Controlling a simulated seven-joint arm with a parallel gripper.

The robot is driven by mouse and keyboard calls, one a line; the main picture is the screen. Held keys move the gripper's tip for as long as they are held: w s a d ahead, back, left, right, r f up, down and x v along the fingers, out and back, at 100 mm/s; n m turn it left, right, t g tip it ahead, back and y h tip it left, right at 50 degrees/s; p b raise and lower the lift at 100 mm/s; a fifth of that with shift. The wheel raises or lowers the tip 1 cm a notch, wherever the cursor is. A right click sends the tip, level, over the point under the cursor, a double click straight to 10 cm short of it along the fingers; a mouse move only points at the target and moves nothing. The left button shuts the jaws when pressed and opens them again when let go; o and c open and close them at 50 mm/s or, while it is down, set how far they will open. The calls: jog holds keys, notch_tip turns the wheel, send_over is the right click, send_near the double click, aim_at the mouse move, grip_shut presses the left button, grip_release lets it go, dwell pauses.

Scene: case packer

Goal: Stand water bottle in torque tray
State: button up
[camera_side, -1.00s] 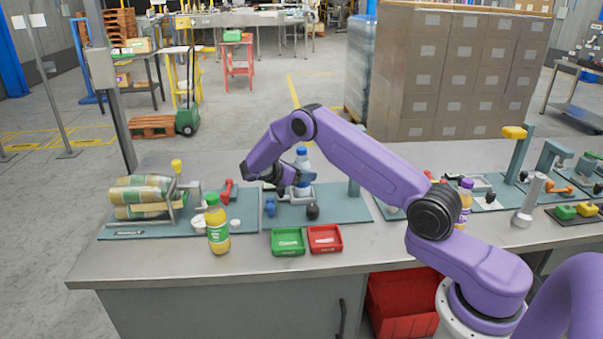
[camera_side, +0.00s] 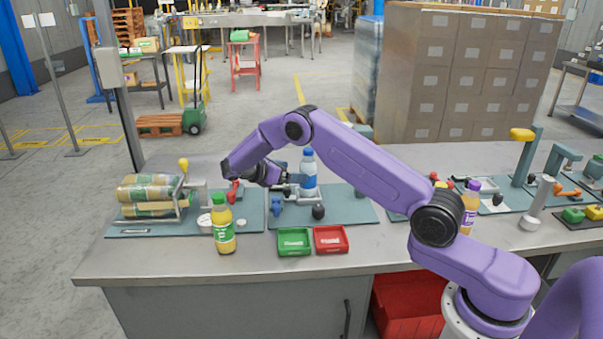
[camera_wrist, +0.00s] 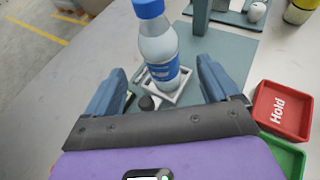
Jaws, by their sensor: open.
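The water bottle (camera_side: 309,172), clear with a blue cap and blue label, stands upright in the small grey torque tray (camera_wrist: 184,93) on the middle teal mat. In the wrist view the bottle (camera_wrist: 158,48) rises from the tray, ahead of and between my spread fingers. My gripper (camera_side: 288,178) is open, to the left of the bottle in the side view, with a gap to it in the wrist view. The bottle's base sits within the tray's rim, and part of the tray is hidden behind it.
A green tray (camera_side: 294,242) and a red tray (camera_side: 331,239) marked "Hold" lie at the front. A yellow juice bottle (camera_side: 223,226) stands to the left and a purple-capped bottle (camera_side: 470,205) to the right. A black knob (camera_side: 318,212) sits near the torque tray.

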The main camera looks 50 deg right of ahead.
jog(key=s+a+r+t+y, duration=0.1)
jog(key=s+a+r+y, duration=0.15)
jog(key=a, duration=0.35)
jog(key=s+a+r+t+y, duration=0.1)
jog(key=s+a+r, duration=0.15)
jog(key=a, duration=0.35)
jog(key=s+a+r+m+t+y, duration=0.1)
jog(key=s+a+r+y, duration=0.15)
jog(key=s, duration=0.25)
jog(key=s+a+r+t+y, duration=0.1)
jog(key=s+a, duration=0.3)
jog(key=s, duration=0.2)
jog(key=s+m+g+y, duration=0.1)
jog(key=s+y, duration=0.5)
jog(key=s, duration=2)
jog(key=shift+s+d+m+y, duration=0.2)
jog(key=shift+s+m+y, duration=0.1)
jog(key=shift+m, duration=0.4)
